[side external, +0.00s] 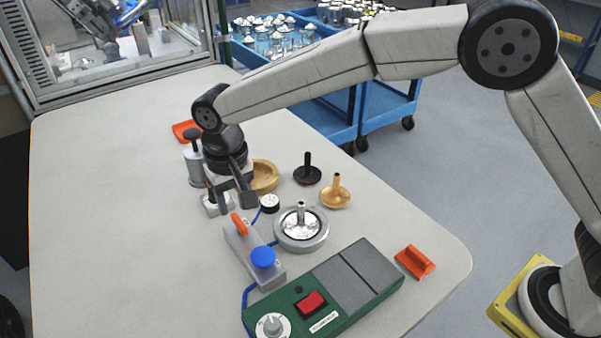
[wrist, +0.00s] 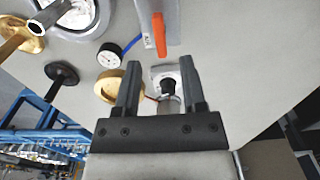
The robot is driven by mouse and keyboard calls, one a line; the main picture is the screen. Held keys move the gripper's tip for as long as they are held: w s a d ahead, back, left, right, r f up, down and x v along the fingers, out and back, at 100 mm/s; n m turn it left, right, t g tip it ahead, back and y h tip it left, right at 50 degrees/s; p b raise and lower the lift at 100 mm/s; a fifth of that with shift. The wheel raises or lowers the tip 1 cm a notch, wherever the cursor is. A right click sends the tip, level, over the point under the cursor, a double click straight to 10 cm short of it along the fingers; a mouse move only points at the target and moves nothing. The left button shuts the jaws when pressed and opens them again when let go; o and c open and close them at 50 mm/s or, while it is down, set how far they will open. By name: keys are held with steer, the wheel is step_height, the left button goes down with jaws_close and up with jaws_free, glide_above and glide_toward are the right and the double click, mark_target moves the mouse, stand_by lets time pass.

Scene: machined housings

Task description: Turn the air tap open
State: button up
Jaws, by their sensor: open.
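The air tap appears to be the orange lever (side external: 239,224) at the far end of a long grey block (side external: 251,248). The lever lies roughly along the block's length. A round blue cap (side external: 263,257) sits at the block's near end. In the wrist view the orange lever (wrist: 159,34) is at top centre, just beyond the fingertips, and the grey block (wrist: 174,20) runs out of the frame. My gripper (side external: 232,194) is open and empty, pointing down just behind the lever. Its two fingers (wrist: 160,70) are wide apart in the wrist view, not touching the lever.
A small gauge (side external: 270,203) and a round metal fixture (side external: 301,229) stand right of the block. A wooden ring (side external: 264,177) and a white-and-grey device (side external: 193,160) are close to my gripper. A green control box (side external: 325,292) is in front. The table's left side is clear.

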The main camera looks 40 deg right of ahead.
mark_target(239, 220)
steer(key=shift+f, duration=2.55)
jaws_close()
